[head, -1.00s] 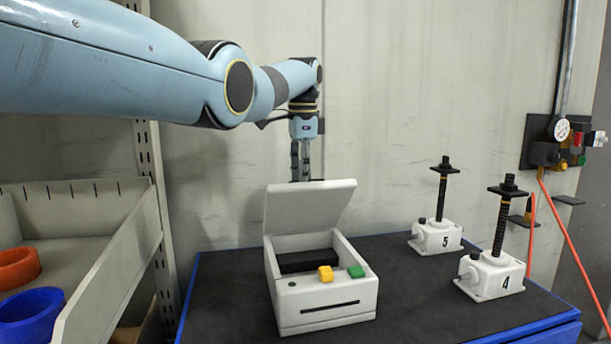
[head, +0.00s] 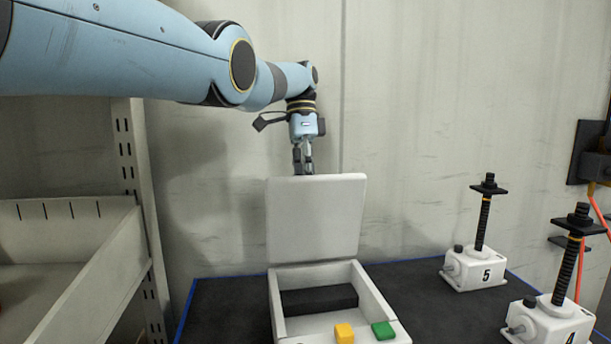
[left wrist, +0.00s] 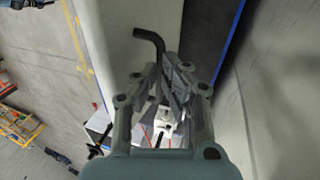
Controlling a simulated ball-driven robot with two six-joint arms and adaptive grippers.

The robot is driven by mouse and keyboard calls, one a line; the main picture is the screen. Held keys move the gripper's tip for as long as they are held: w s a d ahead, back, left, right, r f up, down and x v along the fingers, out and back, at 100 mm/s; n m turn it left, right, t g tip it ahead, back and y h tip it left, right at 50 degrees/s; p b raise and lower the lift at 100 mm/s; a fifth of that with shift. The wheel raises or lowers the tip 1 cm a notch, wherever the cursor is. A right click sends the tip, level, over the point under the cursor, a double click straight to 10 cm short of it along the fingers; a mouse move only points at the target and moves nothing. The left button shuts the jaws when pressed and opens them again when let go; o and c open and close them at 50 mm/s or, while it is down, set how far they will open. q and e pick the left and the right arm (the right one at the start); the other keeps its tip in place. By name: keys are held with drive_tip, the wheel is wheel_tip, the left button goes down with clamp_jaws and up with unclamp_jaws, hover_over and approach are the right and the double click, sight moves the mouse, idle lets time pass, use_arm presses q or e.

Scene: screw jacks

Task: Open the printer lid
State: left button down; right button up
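The printer (head: 277,308) is a white box on the dark table top, with a yellow button (head: 344,333) and a green button (head: 383,330) on its front part. Its white lid (head: 315,220) stands raised, close to upright, at the back, and the dark inside (head: 318,300) shows. My left gripper (head: 303,172) points down at the lid's top edge; its fingertips are partly hidden there, and I cannot tell whether they touch it. My right gripper is not in view.
Screw jacks numbered 5 (head: 472,270) and 4 (head: 549,322) stand right of the printer on the table (head: 415,272). A shelf with a bin (head: 95,285) is at the left, and a wall (head: 420,130) stands behind. A dark bent rod (left wrist: 150,38) shows beyond the fingers.

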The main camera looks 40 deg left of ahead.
use_arm(q)
drive_tip(key=shift+x, duration=0.9)
drive_tip(key=shift+s+a, duration=0.1)
drive_tip(key=c, duration=1.8)
unclamp_jaws()
drive_tip(key=o, duration=0.4)
drive_tip(key=shift+w+a+f+g, duration=0.2)
drive_tip(key=shift+w+g, duration=0.1)
drive_tip(key=shift+w, duration=0.1)
drive_tip(key=shift+r, duration=0.1)
drive_tip(key=shift+d+r, duration=0.1)
drive_tip(key=shift+r, duration=0.05)
wheel_tip(320, 180, up, 10)
